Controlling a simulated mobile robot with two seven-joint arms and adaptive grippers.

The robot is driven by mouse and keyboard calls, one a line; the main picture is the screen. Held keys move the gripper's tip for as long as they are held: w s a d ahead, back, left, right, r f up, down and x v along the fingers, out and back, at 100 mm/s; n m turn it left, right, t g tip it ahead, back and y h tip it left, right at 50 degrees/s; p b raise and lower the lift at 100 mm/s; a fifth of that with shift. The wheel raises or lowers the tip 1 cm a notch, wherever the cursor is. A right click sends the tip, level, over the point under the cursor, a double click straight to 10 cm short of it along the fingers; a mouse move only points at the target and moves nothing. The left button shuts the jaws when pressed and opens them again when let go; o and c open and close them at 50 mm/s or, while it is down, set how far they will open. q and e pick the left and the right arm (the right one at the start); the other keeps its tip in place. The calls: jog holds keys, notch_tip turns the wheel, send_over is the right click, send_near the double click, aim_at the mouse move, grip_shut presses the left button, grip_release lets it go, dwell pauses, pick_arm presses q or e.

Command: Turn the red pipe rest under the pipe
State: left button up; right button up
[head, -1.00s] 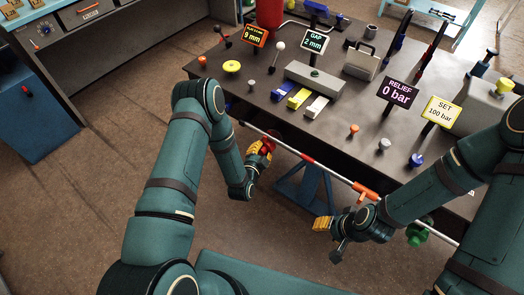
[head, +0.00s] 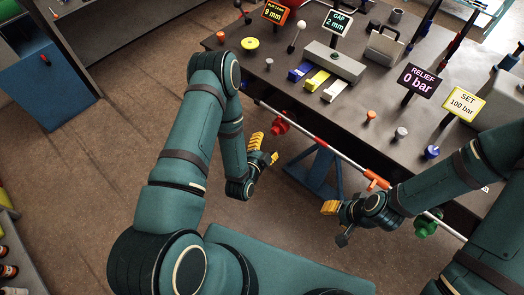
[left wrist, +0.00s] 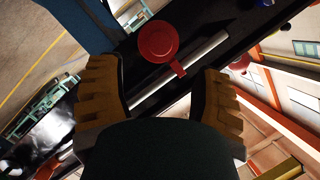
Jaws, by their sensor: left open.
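The red pipe rest (head: 279,126) is at the left part of the pipe (head: 335,153), by the bench's front edge. In the left wrist view the rest (left wrist: 158,42) shows as a round red disc with a short tab reaching to the silver pipe (left wrist: 205,52). My left gripper (head: 266,148) is open and empty, just in front of and below the rest, with a gap between them. In the wrist view the rest lies ahead, between and beyond the two yellow fingers. My right gripper (head: 329,208) is in front of the pipe's right part; its jaw opening is unclear.
A green fitting (head: 427,225) and an orange fitting (head: 377,183) sit along the pipe to the right. A blue stand (head: 318,168) is under the bench edge. Signs, knobs and blocks stand on the dark bench (head: 310,110).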

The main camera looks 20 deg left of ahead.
pick_arm(q)
jog(key=v, duration=0.3)
jog(key=shift+s, duration=0.35)
jog(key=s+d+n+g+h, duration=0.1)
jog(key=s+d+n+g, duration=0.3)
jog(key=s+n+g, duration=0.2)
jog(key=s+d+r+n+g+h, duration=0.1)
jog(key=s+d+n+g+h, duration=0.1)
jog(key=s+d+n+g, duration=0.2)
jog(key=s+n+g, duration=0.2)
jog(key=g, duration=0.1)
jog(key=shift+s+r+g, duration=0.2)
jog(key=shift+g, duration=0.2)
